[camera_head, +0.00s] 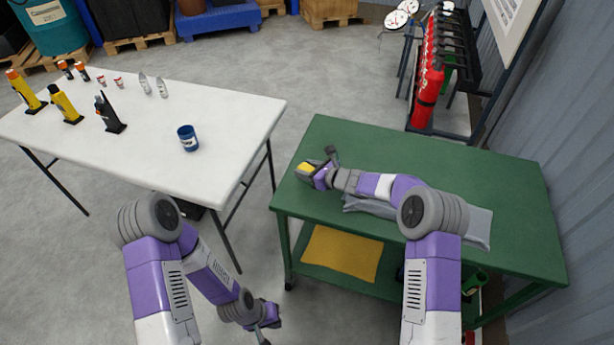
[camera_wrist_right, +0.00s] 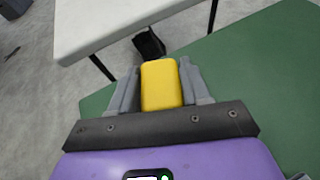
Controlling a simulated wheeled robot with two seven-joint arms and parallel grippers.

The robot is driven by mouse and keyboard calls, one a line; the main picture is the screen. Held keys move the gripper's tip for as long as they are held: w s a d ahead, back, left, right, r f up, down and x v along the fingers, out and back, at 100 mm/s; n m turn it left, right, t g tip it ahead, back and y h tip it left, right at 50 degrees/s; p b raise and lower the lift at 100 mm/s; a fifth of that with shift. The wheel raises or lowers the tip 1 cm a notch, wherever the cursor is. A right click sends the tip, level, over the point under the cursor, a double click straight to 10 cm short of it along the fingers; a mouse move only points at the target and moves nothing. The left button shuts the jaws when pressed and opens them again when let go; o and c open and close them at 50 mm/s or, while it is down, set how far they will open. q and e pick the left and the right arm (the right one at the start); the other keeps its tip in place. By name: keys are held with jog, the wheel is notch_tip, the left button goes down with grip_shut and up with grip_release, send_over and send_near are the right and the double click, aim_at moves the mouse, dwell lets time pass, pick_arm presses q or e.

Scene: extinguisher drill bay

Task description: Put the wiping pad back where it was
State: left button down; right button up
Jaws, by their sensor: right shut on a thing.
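The wiping pad appears as a yellow block (camera_head: 304,167) above the left end of the green table (camera_head: 440,160). My right gripper (camera_head: 313,171) is shut on it. In the right wrist view the yellow pad (camera_wrist_right: 162,86) sits between the two grey fingers, its far end pointing toward the white table. I cannot tell whether the pad touches the green top. My left gripper (camera_head: 266,333) hangs low in front of the tables, cut by the bottom edge; its jaws are not clear.
A grey cloth (camera_head: 478,226) lies on the green table, partly under my right arm. A yellow sheet (camera_head: 342,254) lies on the lower shelf. The white table (camera_head: 220,105) holds a blue mug (camera_head: 188,138), bottles and tools. Red extinguishers (camera_head: 428,85) stand behind. The green table's back is clear.

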notch_tip(320, 180, down, 3)
jog(key=shift+r, duration=0.3)
jog(key=shift+b, duration=0.4)
jog(key=o, duration=1.2)
